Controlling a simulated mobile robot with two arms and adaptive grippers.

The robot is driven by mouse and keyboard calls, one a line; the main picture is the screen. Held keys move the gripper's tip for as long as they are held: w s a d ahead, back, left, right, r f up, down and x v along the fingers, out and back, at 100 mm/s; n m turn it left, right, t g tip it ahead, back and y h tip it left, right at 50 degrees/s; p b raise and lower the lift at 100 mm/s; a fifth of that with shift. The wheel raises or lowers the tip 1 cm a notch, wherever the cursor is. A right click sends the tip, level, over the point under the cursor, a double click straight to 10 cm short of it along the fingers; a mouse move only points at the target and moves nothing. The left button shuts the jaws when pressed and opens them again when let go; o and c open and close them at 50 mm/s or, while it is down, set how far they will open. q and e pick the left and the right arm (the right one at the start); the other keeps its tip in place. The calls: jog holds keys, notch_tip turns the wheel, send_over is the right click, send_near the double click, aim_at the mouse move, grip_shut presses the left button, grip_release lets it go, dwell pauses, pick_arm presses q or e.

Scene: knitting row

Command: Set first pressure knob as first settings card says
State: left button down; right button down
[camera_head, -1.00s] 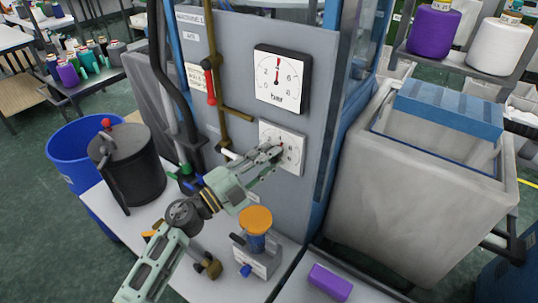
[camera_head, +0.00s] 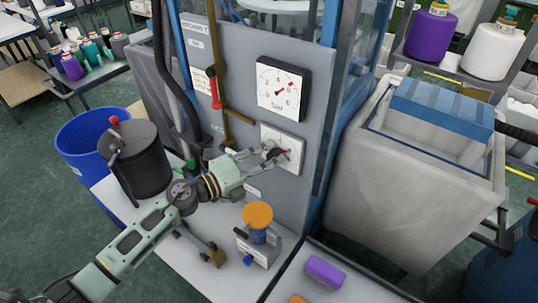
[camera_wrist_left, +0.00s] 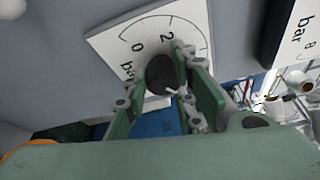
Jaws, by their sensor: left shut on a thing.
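The pressure knob is a dark round knob on a white dial plate (camera_head: 297,163) low on the grey machine panel. In the left wrist view the dark knob (camera_wrist_left: 161,75) sits between my fingers, over a plate marked 0, 2 and bar. My left gripper (camera_head: 272,155) is shut on it and hides part of it and its scale. A square gauge (camera_head: 283,90) is mounted above; its red needle points up and right. A pale card (camera_head: 201,82) hangs to the left, partly behind a red-handled lever; its text is too small to read. My right gripper does not show.
A dark lidded pot (camera_head: 138,165) and an orange-topped device (camera_head: 257,218) stand on the pale bench near my left arm. A purple block (camera_head: 325,272) lies at the front. A large grey bin (camera_head: 405,190) stands right of the machine.

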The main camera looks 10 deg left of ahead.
pick_arm(q)
jog(key=shift+s+f, duration=0.2)
jog(key=shift+f, duration=0.4)
jog(key=c, duration=1.6)
grip_release()
jog(key=shift+w, duration=0.15)
jog(key=shift+r, duration=0.1)
jog(key=shift+r, duration=0.2)
jog(key=v, duration=1.2)
jog(key=shift+r, duration=0.15)
